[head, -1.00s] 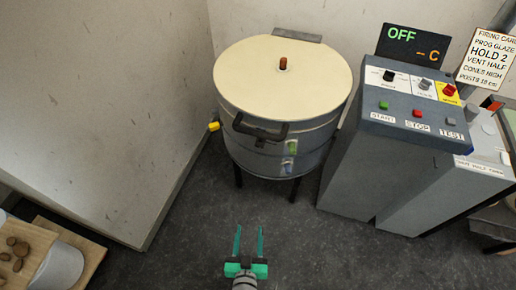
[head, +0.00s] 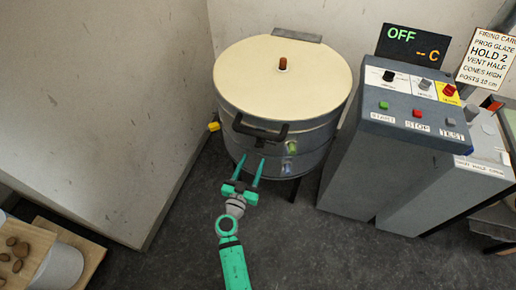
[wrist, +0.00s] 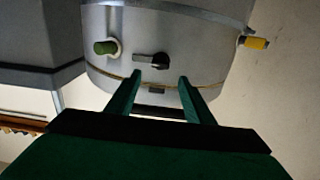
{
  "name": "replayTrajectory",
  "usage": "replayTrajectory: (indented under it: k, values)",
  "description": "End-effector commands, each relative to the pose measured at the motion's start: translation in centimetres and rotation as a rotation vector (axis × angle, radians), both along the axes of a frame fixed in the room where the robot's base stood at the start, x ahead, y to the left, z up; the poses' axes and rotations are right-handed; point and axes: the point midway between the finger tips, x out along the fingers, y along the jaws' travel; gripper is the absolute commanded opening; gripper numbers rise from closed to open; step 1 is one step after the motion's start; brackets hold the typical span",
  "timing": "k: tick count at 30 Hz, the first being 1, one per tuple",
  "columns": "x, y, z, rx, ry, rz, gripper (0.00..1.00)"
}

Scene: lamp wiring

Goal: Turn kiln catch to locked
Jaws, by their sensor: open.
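The kiln (head: 235,107) is a grey drum with a cream lid (head: 285,75). In the wrist view a black catch with a short lever (wrist: 150,60) sits on its grey wall, the lever pointing left in that picture. A smaller dark piece (wrist: 157,91) is at the seam below it there. My gripper (head: 252,157) is open and empty, at the kiln's front just below the lid handle. In the wrist view my gripper's fingertips (wrist: 158,82) point toward the catch, which shows between and slightly beyond them. I cannot tell the remaining gap.
The black lid handle (head: 260,130) is just above my fingers. A green plug (head: 292,147) is to the right and a yellow one (head: 214,126) to the left. A control cabinet (head: 350,180) stands right, its display reading OFF. The floor in front is clear.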

Motion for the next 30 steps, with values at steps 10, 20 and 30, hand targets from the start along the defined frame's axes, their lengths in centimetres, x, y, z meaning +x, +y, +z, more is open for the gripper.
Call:
replayTrajectory:
  k: [10,20,30]
  values:
    - [5.6,-1.8,0.0,0.001,0.0,0.0,0.48]
    - [7.4,-2.4,0.0,0.002,0.002,0.001,0.48]
    - [7.4,-2.4,0.0,0.002,0.002,0.001,0.17]
